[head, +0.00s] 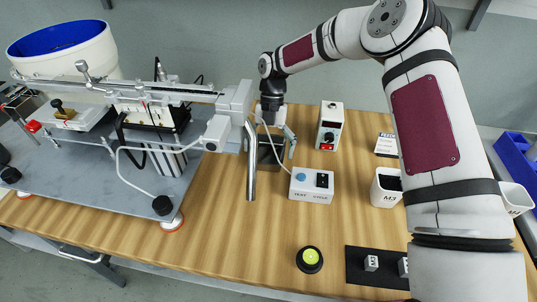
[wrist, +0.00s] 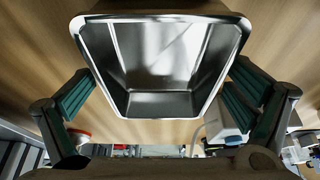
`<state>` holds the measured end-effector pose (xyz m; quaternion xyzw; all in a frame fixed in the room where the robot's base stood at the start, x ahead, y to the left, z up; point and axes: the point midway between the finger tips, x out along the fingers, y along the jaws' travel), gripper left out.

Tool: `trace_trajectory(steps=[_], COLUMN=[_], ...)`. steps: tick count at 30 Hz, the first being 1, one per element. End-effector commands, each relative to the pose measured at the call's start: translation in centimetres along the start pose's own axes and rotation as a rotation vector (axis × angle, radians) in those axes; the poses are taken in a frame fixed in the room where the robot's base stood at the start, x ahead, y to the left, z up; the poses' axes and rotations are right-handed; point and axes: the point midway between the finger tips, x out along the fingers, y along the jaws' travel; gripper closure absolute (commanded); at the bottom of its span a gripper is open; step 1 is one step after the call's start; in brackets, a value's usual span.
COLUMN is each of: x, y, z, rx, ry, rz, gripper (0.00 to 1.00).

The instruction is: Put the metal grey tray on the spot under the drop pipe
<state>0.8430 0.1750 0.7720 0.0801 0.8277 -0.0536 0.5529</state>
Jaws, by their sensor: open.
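The metal grey tray (wrist: 160,103) is empty and fills the upper middle of the wrist view. Its shiny inside faces the camera. My gripper (wrist: 160,98) is open, with one green-padded finger on each side of the tray; gaps show beside its walls. In the head view my gripper (head: 275,132) is pointing down at the tray (head: 266,157), which stands on the wooden table just right of the drop pipe. The silver drop pipe (head: 251,165) hangs down from the feeder's end and hides part of the tray. The spot under the pipe is not clearly visible.
The feeder machine with a blue-lined bowl (head: 62,42) fills the left. A white box with a blue button (head: 311,185) and a white controller (head: 330,126) stand right of the tray. A yellow-green button (head: 310,259) is at the front. Clear table lies between the pipe and that button.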

Motion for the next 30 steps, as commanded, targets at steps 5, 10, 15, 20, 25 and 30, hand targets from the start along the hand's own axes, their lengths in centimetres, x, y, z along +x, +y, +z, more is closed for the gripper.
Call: trace_trajectory(steps=[5, 10, 15, 20, 25, 30], x=[0.18, 0.31, 0.33, 0.32, 0.32, 0.33], y=[0.00, 0.00, 0.00, 0.00, 0.00, 0.00], z=[0.10, 0.16, 0.16, 0.14, 0.14, 0.14], rx=[0.000, 0.000, 0.000, 0.000, 0.000, 0.000], ry=[0.000, 0.000, 0.000, 0.000, 0.000, 0.000], rz=[0.000, 0.000, 0.000, 0.000, 0.000, 0.000], gripper=[0.02, 0.02, 0.02, 0.02, 0.38, 0.61])
